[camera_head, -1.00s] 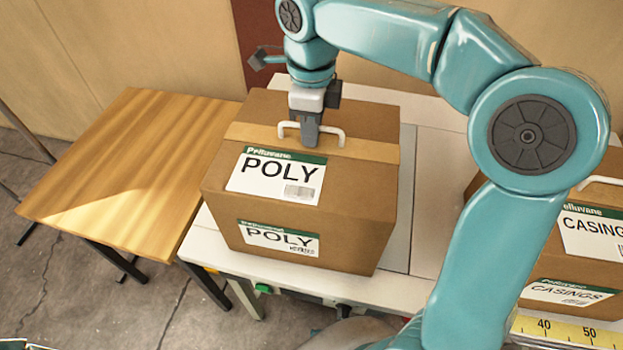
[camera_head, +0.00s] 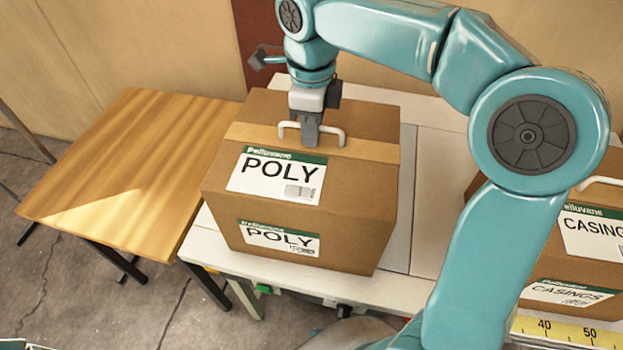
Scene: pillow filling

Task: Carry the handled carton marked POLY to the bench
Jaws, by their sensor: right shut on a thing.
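The brown carton marked POLY (camera_head: 360,200) is at the left end of a white-topped table (camera_head: 425,190). It has white and green labels on its top and front, and a pale handle (camera_head: 333,136) on top. My right gripper (camera_head: 309,138) is shut on that handle from above. I cannot tell whether the carton's base touches the table top. A wooden bench (camera_head: 130,165) with dark legs stands left of the carton. My left gripper is not in view.
A second handled carton, marked CASINGS (camera_head: 560,265), stands at the right, partly behind my right arm. A yellow measuring strip (camera_head: 570,330) lies near the table's front edge. The wooden bench top is bare. A wall (camera_head: 130,45) rises behind.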

